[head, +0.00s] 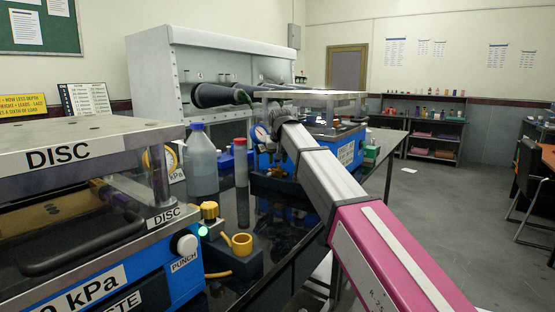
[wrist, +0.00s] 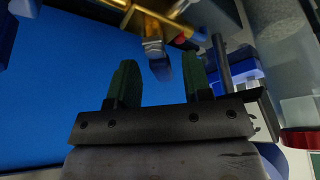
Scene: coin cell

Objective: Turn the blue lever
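The lever (wrist: 163,68) shows in the wrist view as a short dark-blue tip below a metal fitting, near the top middle. My gripper (wrist: 158,84) is open, with its two dark green fingers apart. The lever tip appears between and slightly beyond the fingertips; I cannot tell whether it touches either one. In the head view my arm reaches to the far blue machine (head: 346,153). The lever cannot be made out there, and my gripper is too small and cluttered to read.
Brass pipework (wrist: 140,14) crosses close above the fingers. The machine's blue panel (wrist: 60,95) fills the left of the wrist view. A red-capped cylinder (head: 240,165) and a clear bottle (head: 201,165) stand nearby. A near DISC machine (head: 95,285) is at left.

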